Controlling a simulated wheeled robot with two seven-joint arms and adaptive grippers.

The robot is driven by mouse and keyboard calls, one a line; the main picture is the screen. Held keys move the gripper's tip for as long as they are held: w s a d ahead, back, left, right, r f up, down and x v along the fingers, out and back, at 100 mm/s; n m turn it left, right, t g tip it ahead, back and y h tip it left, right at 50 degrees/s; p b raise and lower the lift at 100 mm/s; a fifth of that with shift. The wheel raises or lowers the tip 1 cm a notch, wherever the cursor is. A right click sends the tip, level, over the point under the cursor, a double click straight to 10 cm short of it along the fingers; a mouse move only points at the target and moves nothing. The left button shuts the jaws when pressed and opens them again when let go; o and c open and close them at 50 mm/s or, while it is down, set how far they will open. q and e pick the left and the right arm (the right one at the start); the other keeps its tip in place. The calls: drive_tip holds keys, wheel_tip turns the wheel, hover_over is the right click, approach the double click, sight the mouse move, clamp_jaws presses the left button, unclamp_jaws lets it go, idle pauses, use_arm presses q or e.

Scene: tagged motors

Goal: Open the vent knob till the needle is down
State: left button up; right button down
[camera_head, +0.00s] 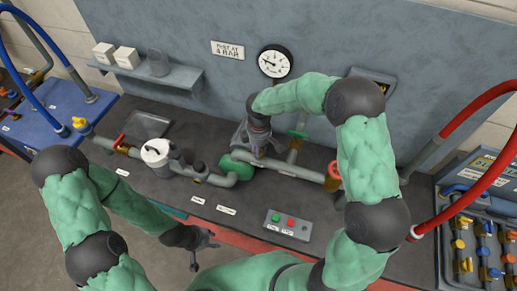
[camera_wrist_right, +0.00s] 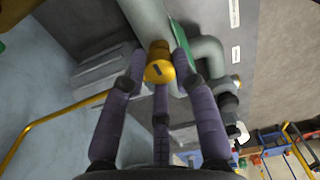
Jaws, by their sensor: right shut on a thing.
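The vent knob (camera_wrist_right: 160,66) is a small yellow knob with a dark slot, on a grey-green pipe in the right wrist view. My right gripper (camera_wrist_right: 159,58) has its purple-grey fingers closed around it. In the head view the right gripper (camera_head: 257,149) reaches down to the pipe beside the round green pump body (camera_head: 236,165), and its hand hides the knob. The pressure gauge (camera_head: 275,61) is a white dial with a black rim on the wall; its needle appears to point left and slightly up. My left gripper (camera_head: 203,245) is open and empty in front of the bench's front edge.
A grey box with green and red buttons (camera_head: 287,224) sits at the bench front. A white-topped filter (camera_head: 156,152) and red-handled valve (camera_head: 122,142) stand left. A green-handled valve (camera_head: 298,134) stands behind the pipe. A shelf (camera_head: 160,78) hangs above; red hoses (camera_head: 480,110) are at right.

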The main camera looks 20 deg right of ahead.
drive_tip(key=shift+s+f, duration=0.1)
idle(0.3)
drive_tip(key=c, duration=1)
unclamp_jaws()
drive_tip(key=shift+d, duration=0.1)
drive_tip(key=shift+o, duration=0.2)
wheel_tip(320, 180, up, 12)
drive_tip(key=shift+w, duration=0.25)
